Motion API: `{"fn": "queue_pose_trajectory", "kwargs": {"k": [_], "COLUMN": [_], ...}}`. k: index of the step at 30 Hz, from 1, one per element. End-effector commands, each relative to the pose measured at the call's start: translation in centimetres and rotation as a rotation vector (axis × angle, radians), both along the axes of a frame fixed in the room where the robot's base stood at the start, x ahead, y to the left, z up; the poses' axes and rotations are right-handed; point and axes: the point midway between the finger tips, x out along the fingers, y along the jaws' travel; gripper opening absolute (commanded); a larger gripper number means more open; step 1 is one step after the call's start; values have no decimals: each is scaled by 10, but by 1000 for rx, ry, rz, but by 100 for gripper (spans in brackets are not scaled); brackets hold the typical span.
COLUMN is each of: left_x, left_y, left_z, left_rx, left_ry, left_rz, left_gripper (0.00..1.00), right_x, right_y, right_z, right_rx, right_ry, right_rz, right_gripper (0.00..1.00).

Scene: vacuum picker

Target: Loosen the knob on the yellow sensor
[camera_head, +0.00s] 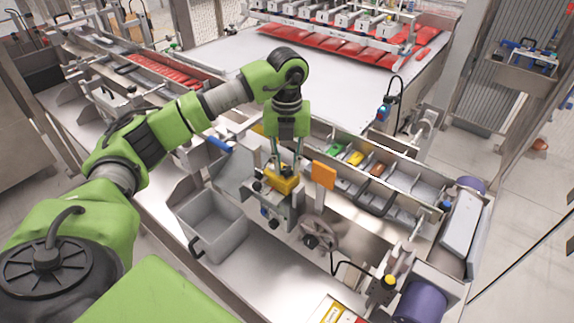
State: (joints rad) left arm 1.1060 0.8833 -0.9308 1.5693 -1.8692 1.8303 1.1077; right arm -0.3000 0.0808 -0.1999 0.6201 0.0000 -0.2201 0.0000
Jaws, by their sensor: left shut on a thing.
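A yellow block-shaped sensor (284,182) sits at the middle of the view, on a small metal bracket beside the conveyor rails. My left arm comes in from the left, and its gripper (285,168) points down onto the sensor from above. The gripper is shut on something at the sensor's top. The fingertips cover that part, so the knob itself cannot be made out clearly. Small dark knobs (272,223) show lower on the bracket under the sensor. My right gripper is not in view.
An orange plate (323,175) stands just right of the sensor. A grey open bin (213,222) is to the left and a grey handwheel (319,231) to the lower right. A conveyor with red packs (330,47) and a row of suction heads lies behind.

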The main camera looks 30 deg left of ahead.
Motion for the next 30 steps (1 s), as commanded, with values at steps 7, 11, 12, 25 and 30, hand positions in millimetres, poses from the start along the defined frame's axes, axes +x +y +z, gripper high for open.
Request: {"fn": "queue_pose_trajectory", "kwargs": {"k": [7,11,12,25,30], "left_x": [2,2,2,2,2], "left_y": [1,1,1,1,1], "left_z": [3,3,3,3,3], "left_rx": [0,0,0,-1,-1], "left_ry": [-9,-9,-9,-9,-9], "left_rz": [135,175,184,209,208], "left_gripper": [0,0,0,0,34], "right_x": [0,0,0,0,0], "right_y": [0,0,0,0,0], "right_z": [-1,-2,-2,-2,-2], "right_rx": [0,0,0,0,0], "right_ry": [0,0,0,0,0], "right_rz": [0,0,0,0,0], "right_gripper": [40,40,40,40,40]}}
